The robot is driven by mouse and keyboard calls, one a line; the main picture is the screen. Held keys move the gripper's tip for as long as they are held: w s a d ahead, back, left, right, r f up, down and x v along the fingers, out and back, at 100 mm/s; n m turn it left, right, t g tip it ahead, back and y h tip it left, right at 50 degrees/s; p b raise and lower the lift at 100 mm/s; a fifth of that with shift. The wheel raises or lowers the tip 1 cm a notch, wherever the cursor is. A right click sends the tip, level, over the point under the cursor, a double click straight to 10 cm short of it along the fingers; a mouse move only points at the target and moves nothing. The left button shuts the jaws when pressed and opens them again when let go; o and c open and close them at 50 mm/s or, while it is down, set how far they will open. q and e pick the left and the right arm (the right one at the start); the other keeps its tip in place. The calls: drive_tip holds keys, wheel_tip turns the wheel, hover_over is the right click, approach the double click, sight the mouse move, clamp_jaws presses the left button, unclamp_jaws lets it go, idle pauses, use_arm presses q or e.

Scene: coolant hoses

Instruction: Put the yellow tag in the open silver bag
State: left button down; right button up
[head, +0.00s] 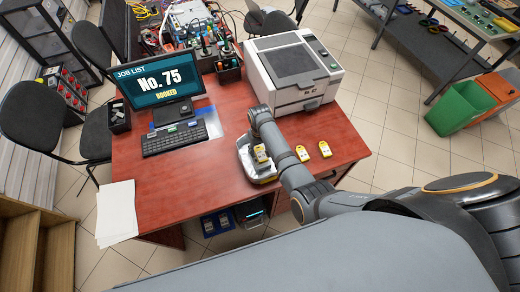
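Two yellow tags with pale faces, one (303,153) and another (325,149), lie apart on the right part of the red desk. A third yellow-and-white piece (261,153) shows just left of my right arm, at a silver-grey item with a yellow lower edge (262,177). I cannot tell whether this item is the open silver bag, nor whether the piece is inside it or held over it. My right arm reaches in from the lower right across the desk. Its wrist and gripper (250,147) are small and partly covered by the arm, so the fingers are unclear. My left gripper is out of view.
The red desk (190,185) carries a printer (295,65) at the back right, a monitor (160,82), a keyboard (174,139) and a tool caddy (228,70). White paper (117,210) overhangs the left edge. The desk's front middle is clear. Green and orange bins (460,108) stand right.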

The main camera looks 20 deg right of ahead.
sight(260, 151)
drive_tip(key=shift+o, duration=0.4)
drive_tip(key=shift+r, duration=0.1)
wheel_tip(260, 151, up, 6)
drive_tip(key=p, duration=0.6)
drive_tip(key=shift+w+r, duration=0.1)
drive_tip(key=shift+r, duration=0.05)
wheel_tip(260, 151, up, 6)
